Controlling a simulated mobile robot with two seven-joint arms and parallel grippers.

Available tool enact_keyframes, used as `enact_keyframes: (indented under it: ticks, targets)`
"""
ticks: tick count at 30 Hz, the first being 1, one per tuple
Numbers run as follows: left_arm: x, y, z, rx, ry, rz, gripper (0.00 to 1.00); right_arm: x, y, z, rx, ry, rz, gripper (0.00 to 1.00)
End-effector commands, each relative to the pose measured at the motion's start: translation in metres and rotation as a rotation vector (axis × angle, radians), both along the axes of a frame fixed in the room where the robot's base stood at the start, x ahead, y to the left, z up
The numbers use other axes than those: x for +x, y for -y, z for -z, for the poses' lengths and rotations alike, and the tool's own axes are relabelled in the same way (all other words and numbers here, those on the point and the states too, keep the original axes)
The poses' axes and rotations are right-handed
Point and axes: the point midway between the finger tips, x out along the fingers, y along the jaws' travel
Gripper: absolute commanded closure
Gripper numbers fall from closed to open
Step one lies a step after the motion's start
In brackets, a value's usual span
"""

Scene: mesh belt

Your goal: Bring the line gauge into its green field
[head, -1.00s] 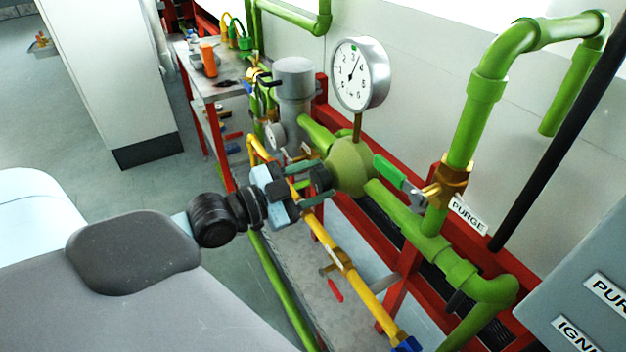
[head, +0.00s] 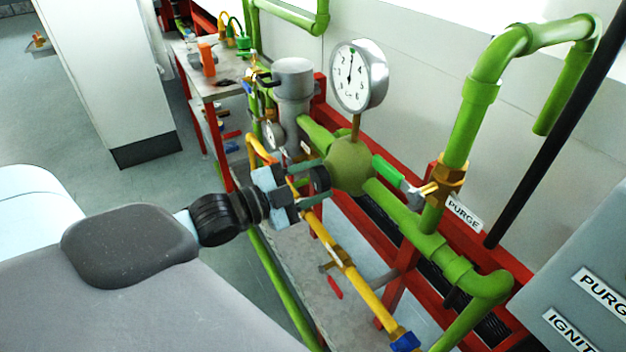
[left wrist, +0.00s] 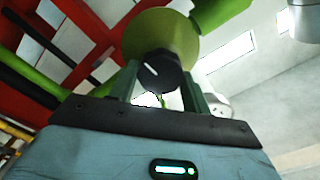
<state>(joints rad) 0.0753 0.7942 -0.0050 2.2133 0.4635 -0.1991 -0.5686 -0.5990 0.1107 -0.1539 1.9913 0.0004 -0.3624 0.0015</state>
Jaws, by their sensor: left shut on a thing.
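The line gauge (head: 366,82) is a round white dial in a grey case, on a stem above the round green regulator body (head: 350,165). Its black needle points nearly straight up, at or very near the small green field at the top of the dial. My left gripper (head: 318,180) is shut on the black knob (left wrist: 160,72) at the front of the regulator. In the left wrist view the knob sits between the two fingers, with a white line across its face. The right gripper is not in view.
A green-handled valve (head: 389,169) is close to the right of the regulator. A yellow pipe (head: 345,262) with a red-handled valve runs below my gripper. A grey cylinder (head: 292,88) and a smaller gauge (head: 274,135) stand behind. Open floor lies to the left.

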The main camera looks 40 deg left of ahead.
Motion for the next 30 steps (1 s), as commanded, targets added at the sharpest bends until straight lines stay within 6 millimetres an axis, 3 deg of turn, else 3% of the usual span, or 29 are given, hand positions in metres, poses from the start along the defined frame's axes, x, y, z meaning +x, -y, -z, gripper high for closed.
enact_keyframes:
  ticks: [2, 3, 7, 19, 30]
  targets:
    - [0.0, 0.0, 0.0, 0.0, -0.001, -0.001, 0.75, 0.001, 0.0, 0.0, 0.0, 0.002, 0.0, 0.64]
    - [0.0, 0.0, 0.0, 0.0, -0.001, -0.001, 0.48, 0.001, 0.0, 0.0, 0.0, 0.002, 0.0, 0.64]
    - [0.0, 0.0, 0.0, -0.001, 0.0, 0.0, 0.31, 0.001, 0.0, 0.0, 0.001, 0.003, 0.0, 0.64]
    - [-0.004, -0.001, 0.001, -0.001, -0.002, 0.0, 0.3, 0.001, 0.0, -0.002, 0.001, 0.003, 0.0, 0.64]
    - [-0.038, -0.016, 0.002, -0.001, -0.004, -0.001, 0.3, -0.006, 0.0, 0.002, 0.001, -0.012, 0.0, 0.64]
